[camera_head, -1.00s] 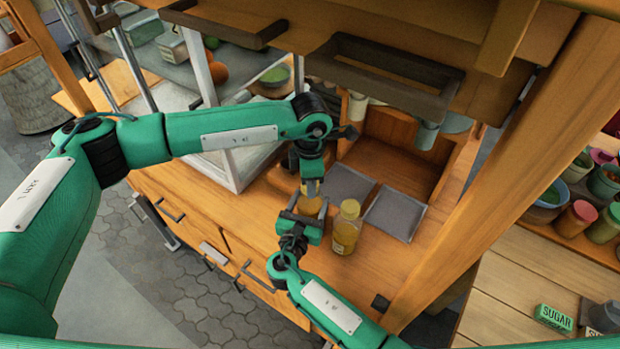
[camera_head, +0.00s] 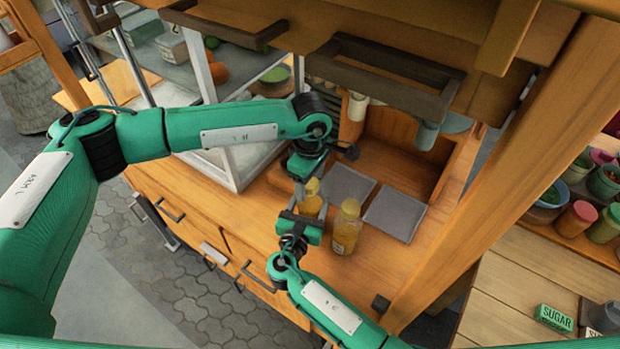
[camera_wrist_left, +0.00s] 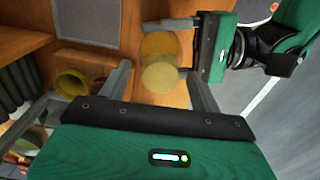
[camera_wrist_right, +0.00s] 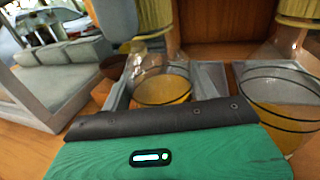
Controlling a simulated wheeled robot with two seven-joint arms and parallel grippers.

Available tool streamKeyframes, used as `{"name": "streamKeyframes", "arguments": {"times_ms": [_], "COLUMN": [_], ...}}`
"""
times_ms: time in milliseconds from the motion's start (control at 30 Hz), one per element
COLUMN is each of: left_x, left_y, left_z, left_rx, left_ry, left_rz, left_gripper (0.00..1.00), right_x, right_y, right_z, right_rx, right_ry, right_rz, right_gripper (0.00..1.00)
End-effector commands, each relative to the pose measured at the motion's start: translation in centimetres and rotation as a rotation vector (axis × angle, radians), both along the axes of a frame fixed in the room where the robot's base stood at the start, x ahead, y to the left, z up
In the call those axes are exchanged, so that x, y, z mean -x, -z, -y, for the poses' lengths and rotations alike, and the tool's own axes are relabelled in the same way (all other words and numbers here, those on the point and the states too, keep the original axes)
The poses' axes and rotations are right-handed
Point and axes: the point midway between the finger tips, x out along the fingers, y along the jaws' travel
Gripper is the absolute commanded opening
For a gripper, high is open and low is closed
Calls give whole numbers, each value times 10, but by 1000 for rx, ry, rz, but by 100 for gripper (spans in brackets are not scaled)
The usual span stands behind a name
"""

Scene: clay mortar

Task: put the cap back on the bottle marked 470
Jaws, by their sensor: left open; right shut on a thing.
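My right gripper (camera_head: 301,219) is shut on a clear bottle of yellow liquid (camera_wrist_right: 165,90), which stands upright over the counter. A ribbed yellow cap (camera_wrist_right: 155,14) sits at its neck; how tightly it fits I cannot tell. The cap also shows in the left wrist view (camera_wrist_left: 160,77). My left gripper (camera_head: 302,187) is open, just above the held bottle, with its fingers on either side of the cap. A second capped bottle (camera_head: 346,229) stands to the right, also in the right wrist view (camera_wrist_right: 280,105). Its label is too small to read, and no 470 is legible.
Two grey mats (camera_head: 396,211) lie on the wooden counter (camera_head: 390,262) behind the bottles. A glass case (camera_head: 230,165) stands to the left. A dark hanging frame (camera_head: 385,70) and a wooden post (camera_head: 490,150) bound the space.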

Motion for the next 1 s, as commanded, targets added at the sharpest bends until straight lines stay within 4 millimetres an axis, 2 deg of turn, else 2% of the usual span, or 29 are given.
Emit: {"name": "streamKeyframes", "arguments": {"times_ms": [167, 400, 600, 800, 1000], "left_x": [-1, -1, -1, -1, -1], "left_y": [-18, -69, -104, -118, -120], "left_z": [0, 0, 0, 0, 0], "left_rx": [2, 1, 1, 1, 1], "left_ry": [1, 1, -1, 0, 0], "left_rz": [3, 4, 3, 1, 1], "left_gripper": [64, 64, 64, 64, 64], "right_x": [0, 0, 0, 0, 0], "right_y": [0, 0, 0, 0, 0], "right_z": [0, 0, 0, 0, 0], "right_rx": [1, 0, 0, 0, 0], "right_ry": [0, 0, 0, 0, 0], "right_rz": [0, 0, 0, 0, 0], "right_gripper": [0, 0, 0, 0, 0]}}
